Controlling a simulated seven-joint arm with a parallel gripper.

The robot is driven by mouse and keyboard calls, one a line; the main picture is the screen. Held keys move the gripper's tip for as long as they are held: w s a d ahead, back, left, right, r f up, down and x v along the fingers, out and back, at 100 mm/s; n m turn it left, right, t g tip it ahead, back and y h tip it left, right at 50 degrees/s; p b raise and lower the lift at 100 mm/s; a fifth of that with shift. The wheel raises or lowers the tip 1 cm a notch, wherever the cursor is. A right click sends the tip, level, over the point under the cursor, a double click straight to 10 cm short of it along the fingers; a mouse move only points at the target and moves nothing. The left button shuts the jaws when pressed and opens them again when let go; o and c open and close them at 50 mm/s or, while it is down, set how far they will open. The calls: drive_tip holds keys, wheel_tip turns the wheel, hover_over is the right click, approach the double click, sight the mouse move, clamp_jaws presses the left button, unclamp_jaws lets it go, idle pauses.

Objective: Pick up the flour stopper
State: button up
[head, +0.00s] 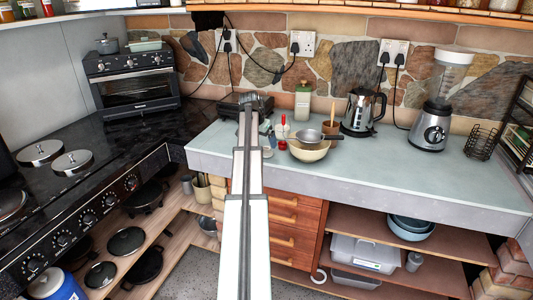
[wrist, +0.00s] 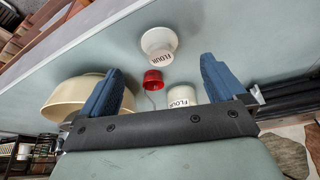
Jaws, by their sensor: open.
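Two white pieces marked FLOUR show in the wrist view. One (wrist: 158,40) has a wide round rim and a narrower lettered end. The other (wrist: 182,96) is a short cylinder, partly hidden behind my gripper's dark body. I cannot tell for sure which is the flour stopper; the flared piece looks most like one. My gripper (wrist: 165,82) is open and empty, its blue fingers wide apart. A small red piece (wrist: 153,77) shows between the fingers, and the flared piece lies just beyond the fingertips. In the head view my arm partly hides this spot on the counter.
A cream bowl (head: 309,150) with a grey pan (head: 310,135) on it stands right of my arm; the bowl (wrist: 68,100) is close to one finger in the wrist view. A kettle (head: 362,112) and blender (head: 432,128) stand farther right. The counter's front right (head: 440,175) is clear.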

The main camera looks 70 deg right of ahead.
sight(266, 148)
drive_tip(key=shift+x, duration=2.85)
drive_tip(key=shift+c, duration=0.2)
drive_tip(key=shift+r, duration=0.1)
drive_tip(key=c, duration=1.1)
